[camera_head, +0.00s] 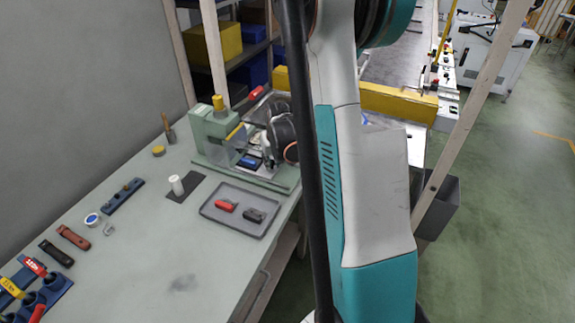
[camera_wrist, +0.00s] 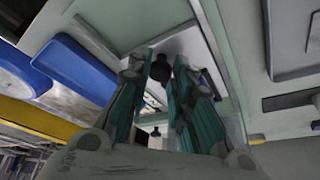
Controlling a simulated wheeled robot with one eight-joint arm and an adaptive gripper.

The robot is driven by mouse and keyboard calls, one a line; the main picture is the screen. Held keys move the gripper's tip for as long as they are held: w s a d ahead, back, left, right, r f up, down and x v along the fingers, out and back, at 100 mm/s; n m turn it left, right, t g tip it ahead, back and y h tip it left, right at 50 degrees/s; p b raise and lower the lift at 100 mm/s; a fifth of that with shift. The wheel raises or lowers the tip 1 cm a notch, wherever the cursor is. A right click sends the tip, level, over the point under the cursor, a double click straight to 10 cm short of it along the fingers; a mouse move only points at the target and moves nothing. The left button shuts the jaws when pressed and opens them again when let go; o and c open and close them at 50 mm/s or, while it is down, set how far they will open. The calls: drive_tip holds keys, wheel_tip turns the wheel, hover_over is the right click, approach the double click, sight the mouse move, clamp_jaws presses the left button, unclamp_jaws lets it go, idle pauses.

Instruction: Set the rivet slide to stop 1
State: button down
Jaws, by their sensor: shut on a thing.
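The green riveting machine (camera_head: 215,135) stands at the back of the bench. My gripper (camera_head: 266,148) reaches into its right side, and my wrist hides much of that part. In the wrist view my gripper (camera_wrist: 168,75) has its teal fingers closed on a small dark knob (camera_wrist: 158,70), with a pale surface behind it. The knob seems to belong to the rivet slide, but the slide's track is mostly hidden. I cannot read any stop marks or tell which stop the slide is at.
A grey tray (camera_head: 218,214) with a red part (camera_head: 227,205) and a dark part (camera_head: 255,215) lies in front of the machine. A white cylinder (camera_head: 177,186) stands on a dark pad to the left. The front bench middle is clear.

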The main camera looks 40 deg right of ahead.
sight(254, 154)
drive_tip(key=w+a, duration=0.1)
drive_tip(key=w, duration=0.3)
drive_tip(key=w+a, duration=0.1)
drive_tip(key=w, duration=0.1)
drive_tip(key=shift+w+a, duration=0.3)
drive_tip(key=shift+a, duration=0.05)
drive_tip(key=c, duration=1.4)
unclamp_jaws()
drive_tip(key=shift+v, duration=3.95)
drive_tip(key=shift+s, duration=0.15)
